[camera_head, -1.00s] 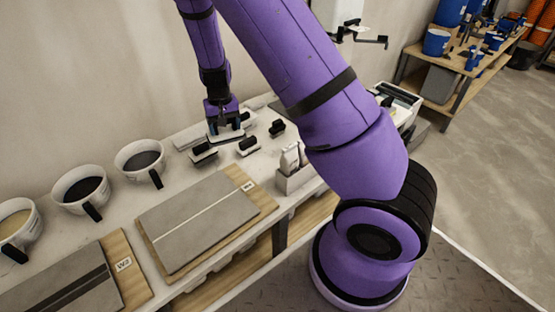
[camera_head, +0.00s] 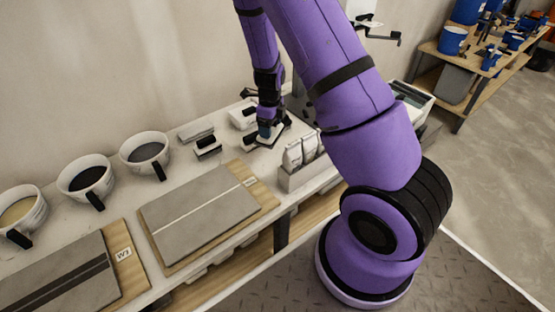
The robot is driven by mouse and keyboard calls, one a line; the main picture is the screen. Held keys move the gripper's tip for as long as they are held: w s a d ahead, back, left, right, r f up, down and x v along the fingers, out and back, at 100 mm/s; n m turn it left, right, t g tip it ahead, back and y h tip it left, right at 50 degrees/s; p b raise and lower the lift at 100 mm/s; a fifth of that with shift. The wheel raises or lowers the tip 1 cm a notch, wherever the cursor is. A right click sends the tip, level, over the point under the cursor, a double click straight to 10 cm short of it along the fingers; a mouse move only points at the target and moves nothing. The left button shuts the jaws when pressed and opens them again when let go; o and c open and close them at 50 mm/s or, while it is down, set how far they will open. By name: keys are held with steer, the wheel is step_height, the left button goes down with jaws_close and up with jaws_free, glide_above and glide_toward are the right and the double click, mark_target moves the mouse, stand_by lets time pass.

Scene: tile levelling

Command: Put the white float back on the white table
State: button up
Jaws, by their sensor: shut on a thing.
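My gripper (camera_head: 266,133) points down over the back right part of the white table (camera_head: 185,165). It is shut on the white float (camera_head: 272,140), a flat pale plate low over the table or touching it; I cannot tell which. The fingers and my arm hide most of the float's handle.
Other pale tools with black handles stand close by, one at left (camera_head: 207,147) and one behind (camera_head: 243,115). A white holder with pale bags (camera_head: 300,165) stands at right front. Boards (camera_head: 200,215) and several bowls (camera_head: 85,182) fill the left. Bare table shows between them.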

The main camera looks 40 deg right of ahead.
steer(key=m, duration=0.1)
steer(key=s+d+m, duration=0.1)
steer(key=m, duration=0.3)
steer(key=shift+s+d+f, duration=0.15)
steer(key=shift+d+f, duration=0.2)
steer(key=shift+s+d+f+m, duration=0.1)
steer(key=shift+f+m, duration=0.2)
step_height(320, 180, down, 9)
steer(key=shift+f, duration=0.2)
steer(key=shift+f, duration=0.15)
steer(key=o, duration=1.6)
